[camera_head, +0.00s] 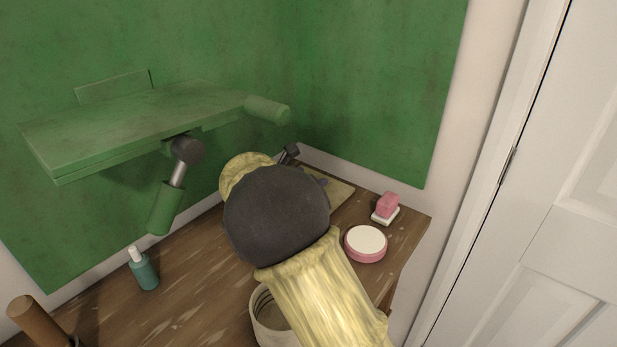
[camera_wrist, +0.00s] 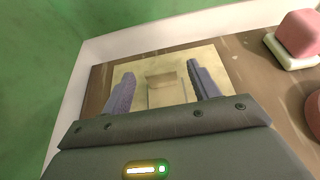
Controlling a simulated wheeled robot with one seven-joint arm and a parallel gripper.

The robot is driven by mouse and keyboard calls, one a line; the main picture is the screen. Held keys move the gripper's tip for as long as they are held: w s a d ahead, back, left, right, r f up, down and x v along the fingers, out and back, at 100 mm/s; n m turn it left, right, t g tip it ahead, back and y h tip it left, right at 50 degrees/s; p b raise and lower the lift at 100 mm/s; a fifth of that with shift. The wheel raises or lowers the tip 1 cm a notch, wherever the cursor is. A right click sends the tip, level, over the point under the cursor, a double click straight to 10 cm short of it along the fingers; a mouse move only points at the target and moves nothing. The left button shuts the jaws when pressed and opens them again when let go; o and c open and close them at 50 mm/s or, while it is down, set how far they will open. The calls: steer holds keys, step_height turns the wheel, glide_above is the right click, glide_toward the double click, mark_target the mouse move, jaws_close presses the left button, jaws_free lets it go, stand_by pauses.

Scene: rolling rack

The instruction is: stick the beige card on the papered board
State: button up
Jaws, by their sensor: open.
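A flat, pale beige board (camera_wrist: 218,62), which looks like the papered board, lies on the wooden table top against the wall. Part of it shows in the head view (camera_head: 340,192), behind my arm. A small beige piece (camera_wrist: 166,80), seemingly the card, shows between my fingers in the wrist view. Its colour nearly matches the board, so I cannot tell whether it lies flat or stands off it. My gripper (camera_wrist: 160,72) is open above the board, one finger on each side of the small piece, with no clear contact. In the head view my wrist hides most of the gripper.
A pink block on a white dish (camera_head: 386,208) and a round pink tin (camera_head: 366,244) stand right of the board. A pale round container (camera_head: 266,318) is partly behind my arm. A teal bottle (camera_head: 144,270) stands left. A green shelf (camera_head: 130,125) juts out above.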

steer(key=v, duration=0.7)
steer(key=shift+p, duration=0.4)
